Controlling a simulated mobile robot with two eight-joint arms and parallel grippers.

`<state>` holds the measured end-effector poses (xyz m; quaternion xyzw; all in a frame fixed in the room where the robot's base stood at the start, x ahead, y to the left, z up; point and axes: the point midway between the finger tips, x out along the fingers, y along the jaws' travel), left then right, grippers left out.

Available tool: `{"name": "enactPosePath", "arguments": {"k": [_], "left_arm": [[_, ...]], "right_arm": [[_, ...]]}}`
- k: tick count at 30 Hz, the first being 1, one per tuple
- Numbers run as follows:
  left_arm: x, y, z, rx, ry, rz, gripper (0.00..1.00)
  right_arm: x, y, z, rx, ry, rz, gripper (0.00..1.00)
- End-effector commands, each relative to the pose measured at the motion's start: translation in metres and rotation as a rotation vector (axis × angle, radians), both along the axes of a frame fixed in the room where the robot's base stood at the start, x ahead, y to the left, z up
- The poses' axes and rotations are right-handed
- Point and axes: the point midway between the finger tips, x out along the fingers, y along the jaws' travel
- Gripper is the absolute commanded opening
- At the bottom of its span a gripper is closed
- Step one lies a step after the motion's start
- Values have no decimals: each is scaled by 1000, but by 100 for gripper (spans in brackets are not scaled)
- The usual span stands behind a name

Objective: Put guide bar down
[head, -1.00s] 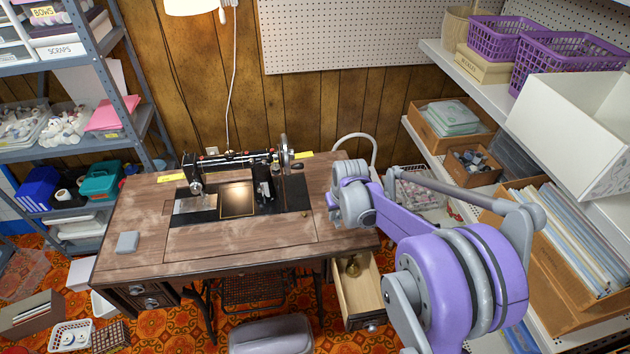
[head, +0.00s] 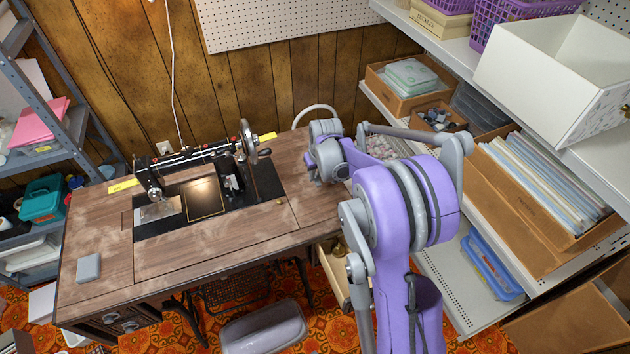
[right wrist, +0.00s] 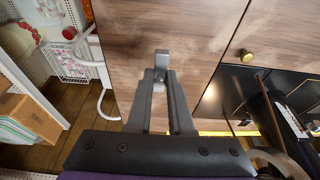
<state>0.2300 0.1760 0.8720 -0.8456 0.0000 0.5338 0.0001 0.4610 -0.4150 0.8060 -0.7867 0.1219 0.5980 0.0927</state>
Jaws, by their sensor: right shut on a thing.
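The guide bar (right wrist: 161,58) appears in the right wrist view as a short grey metal piece at my fingertips. My right gripper (right wrist: 161,76) is shut on it, over the brown wooden top of the sewing table (right wrist: 125,35). I cannot tell whether the bar touches the wood. In the head view, my right wrist is over the right end of the table (head: 95,235), right of the black sewing machine (head: 200,180); its fingertips and the bar are hidden there. My left gripper is not in view.
A grey block (head: 88,268) lies on the table's left end. An open drawer (head: 330,275) is below the right end, partly behind my arm. Shelves with a cardboard box (head: 408,88) and a white bin (head: 545,75) stand to the right. The table's right end has bare wood.

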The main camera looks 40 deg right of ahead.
Motion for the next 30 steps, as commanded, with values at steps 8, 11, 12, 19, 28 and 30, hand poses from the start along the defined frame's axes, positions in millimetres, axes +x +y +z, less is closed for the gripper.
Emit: {"name": "enactPosePath", "arguments": {"k": [8,11,12,19,28,30], "left_arm": [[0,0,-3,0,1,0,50],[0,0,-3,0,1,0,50],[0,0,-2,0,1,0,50],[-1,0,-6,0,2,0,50],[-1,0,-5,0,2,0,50],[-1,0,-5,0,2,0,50]], "right_arm": [[0,0,-34,0,0,0,0],[0,0,-34,0,0,0,0],[0,0,-34,0,0,0,0],[0,0,-38,0,0,0,21],[0,0,-37,0,0,0,49],[0,0,-37,0,0,0,49]]}}
